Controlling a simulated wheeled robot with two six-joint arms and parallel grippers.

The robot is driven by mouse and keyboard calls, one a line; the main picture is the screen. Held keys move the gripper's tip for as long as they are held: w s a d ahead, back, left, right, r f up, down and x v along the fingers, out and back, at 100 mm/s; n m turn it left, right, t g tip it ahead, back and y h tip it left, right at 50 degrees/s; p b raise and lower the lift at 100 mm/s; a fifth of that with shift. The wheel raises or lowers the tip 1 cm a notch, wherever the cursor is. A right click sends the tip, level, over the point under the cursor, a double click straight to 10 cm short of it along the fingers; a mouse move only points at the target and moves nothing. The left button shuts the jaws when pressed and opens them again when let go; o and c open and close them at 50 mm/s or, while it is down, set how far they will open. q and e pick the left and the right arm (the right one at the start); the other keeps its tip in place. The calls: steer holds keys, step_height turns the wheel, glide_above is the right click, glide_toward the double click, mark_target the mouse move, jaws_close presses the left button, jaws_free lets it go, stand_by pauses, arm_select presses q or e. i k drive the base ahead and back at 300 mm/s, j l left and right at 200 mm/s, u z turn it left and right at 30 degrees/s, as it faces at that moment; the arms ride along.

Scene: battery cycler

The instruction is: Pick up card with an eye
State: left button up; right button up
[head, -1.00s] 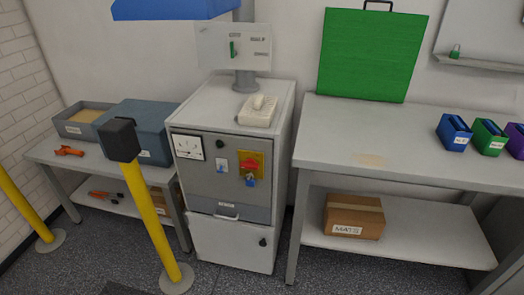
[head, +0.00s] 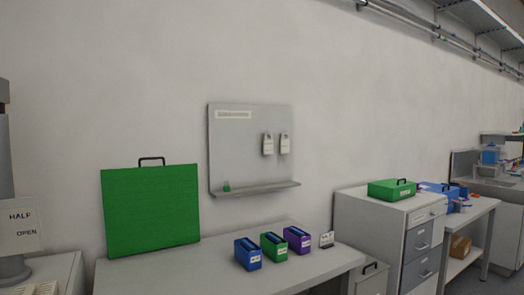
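A small white card-like sign (head: 327,240) with dark marks stands at the right end of the bench, beside the purple box. Its print is too small to tell whether it shows an eye. Two pale tags hang on the grey wall board, a left tag (head: 268,145) and a right tag (head: 285,144); I cannot read their markings either. Neither of my grippers is in view.
A blue box (head: 248,255), a green box (head: 274,248) and a purple box (head: 298,240) stand on the grey bench (head: 150,273). A large green panel (head: 150,210) leans behind. A drawer cabinet (head: 388,225) bears a green case (head: 393,189).

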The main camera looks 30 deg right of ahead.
mark_target(267, 143)
steer(key=i+l, duration=0.2)
steer(key=l, duration=0.2)
steer(key=i+l, duration=0.15)
steer(key=l, duration=0.25)
steer(key=i+l, duration=0.2)
steer(key=l, duration=0.2)
